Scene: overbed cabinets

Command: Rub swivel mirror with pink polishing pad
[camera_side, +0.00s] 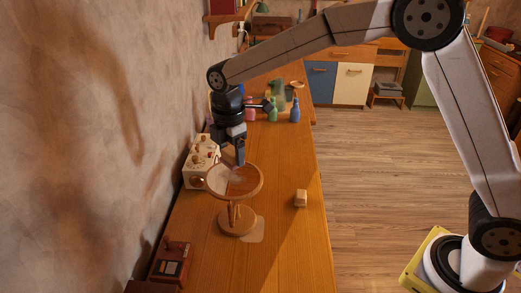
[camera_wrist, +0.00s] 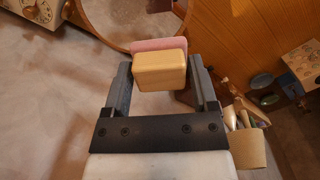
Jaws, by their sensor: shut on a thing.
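The swivel mirror (camera_side: 222,186) has a round wooden frame on a wooden stand with a round base, on the long wooden counter. Its face is tilted upward. My gripper (camera_side: 240,161) points down at the mirror's far edge. In the wrist view, my gripper (camera_wrist: 162,66) is shut on the pink polishing pad, which has a pale wooden block back (camera_wrist: 160,72) and a pink face (camera_wrist: 158,45) pointing away from me. The mirror's rim (camera_wrist: 92,30) shows just beyond the pad. I cannot tell whether the pad touches the glass. In the side view the pad is hardly visible.
A cream box with dials (camera_side: 199,166) stands by the wall left of the mirror. A brown box (camera_side: 171,262) is at the near left. Green (camera_side: 273,111) and blue (camera_side: 295,111) bottles stand behind. The right counter side is mostly clear.

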